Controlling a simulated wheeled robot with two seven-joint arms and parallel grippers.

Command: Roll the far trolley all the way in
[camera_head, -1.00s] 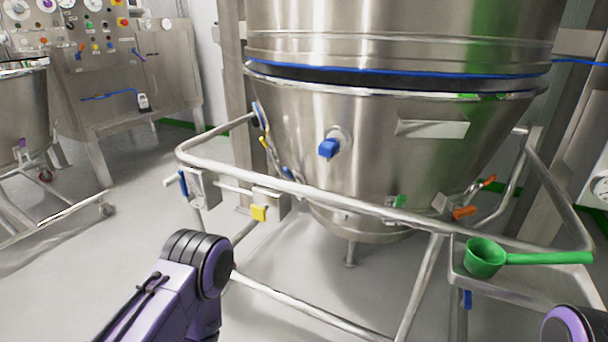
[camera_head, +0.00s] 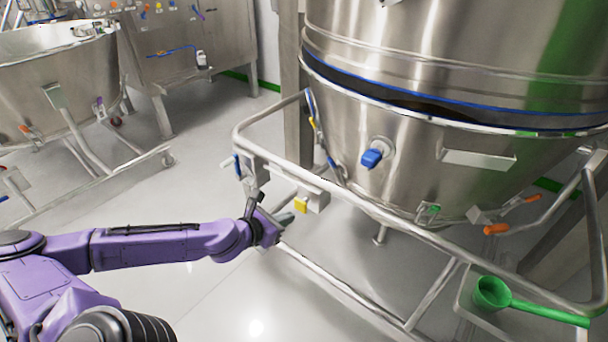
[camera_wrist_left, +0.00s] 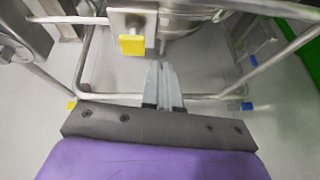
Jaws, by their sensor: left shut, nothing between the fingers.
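A steel trolley with a tubular rail frame (camera_head: 350,207) carries a conical bowl (camera_head: 335,122) under a large steel vessel (camera_head: 450,50). A dark gap and a blue seal line show between bowl and vessel. Another trolley with a bowl (camera_head: 60,75) stands farther off at the left; I cannot tell for sure which one the task calls far. My left gripper (camera_head: 284,219) is shut and empty, just below the near trolley's rail, beside a bracket with a yellow block (camera_head: 301,205). In the left wrist view its fingers (camera_wrist_left: 164,75) point just right of the yellow block (camera_wrist_left: 132,45). My right gripper is out of view.
A green scoop (camera_head: 492,294) lies on a small shelf at the trolley's right corner. A blue knob (camera_head: 371,158) and orange-handled levers (camera_head: 496,229) stick out from the bowl. A steel control cabinet (camera_head: 160,50) stands behind. The floor between the trolleys is clear.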

